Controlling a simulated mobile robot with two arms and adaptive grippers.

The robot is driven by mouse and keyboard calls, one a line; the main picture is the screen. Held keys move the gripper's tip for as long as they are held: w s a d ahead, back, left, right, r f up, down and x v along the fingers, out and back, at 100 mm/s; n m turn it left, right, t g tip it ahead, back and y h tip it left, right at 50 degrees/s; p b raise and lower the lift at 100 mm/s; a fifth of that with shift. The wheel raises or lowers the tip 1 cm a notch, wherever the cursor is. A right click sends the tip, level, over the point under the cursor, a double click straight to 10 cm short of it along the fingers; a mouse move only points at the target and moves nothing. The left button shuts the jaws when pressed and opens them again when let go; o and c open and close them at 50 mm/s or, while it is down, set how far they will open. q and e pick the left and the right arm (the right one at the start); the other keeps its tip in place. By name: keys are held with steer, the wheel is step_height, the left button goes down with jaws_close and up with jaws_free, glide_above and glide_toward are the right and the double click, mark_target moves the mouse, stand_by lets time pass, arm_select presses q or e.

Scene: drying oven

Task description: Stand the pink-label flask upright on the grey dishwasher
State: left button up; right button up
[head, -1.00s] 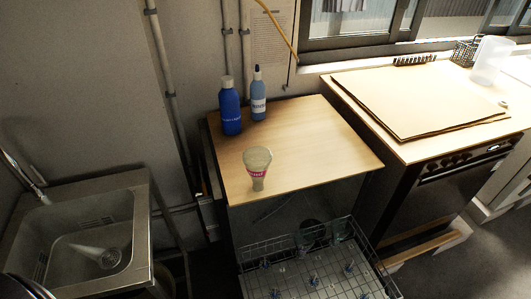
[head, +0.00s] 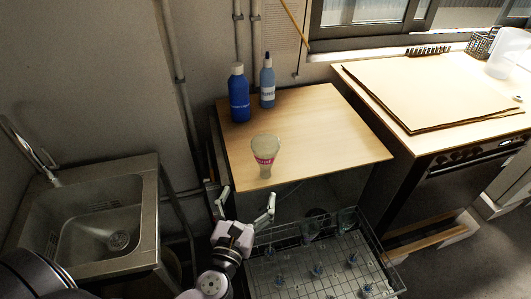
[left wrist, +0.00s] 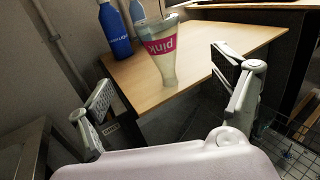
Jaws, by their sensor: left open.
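The pink-label flask (head: 265,156) stands upside down, wide base up and narrow neck down, near the front edge of the wooden top (head: 310,125) of the dishwasher. In the left wrist view the flask (left wrist: 160,50) has its label lettering inverted. My left gripper (head: 245,203) is open and empty, in front of and below the flask, with its fingers spread towards the top's front edge. In the left wrist view the flask shows beyond the open fingers (left wrist: 158,95), apart from them. My right gripper is not in view.
A dark blue bottle (head: 239,93) and a lighter blue bottle (head: 267,81) stand behind the flask. A pulled-out wire rack (head: 320,270) with glassware lies below the top. A sink (head: 100,225) is at left, a board-covered counter (head: 430,85) at right. The wooden top's right side is clear.

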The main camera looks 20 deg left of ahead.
mark_target(263, 159)
arm_select(q)
steer(key=w, duration=0.3)
steer(key=w+a, duration=0.1)
steer(key=w, duration=0.3)
steer(key=w+p, duration=0.1)
steer(key=w, duration=0.3)
steer(key=shift+a, duration=0.2)
steer(key=shift+w+a+f+b, duration=0.1)
steer(key=shift+w+a+b, duration=0.1)
steer(key=shift+w, duration=1.3)
steer(key=shift+w+a+f+b, duration=0.1)
steer(key=shift+w+a+b, duration=0.1)
steer(key=shift+w, duration=1.3)
steer(key=shift+s, duration=0.1)
steer(key=shift+c, duration=0.2)
steer(key=shift+c, duration=0.7)
steer(key=c, duration=1.3)
steer(key=shift+r, duration=0.15)
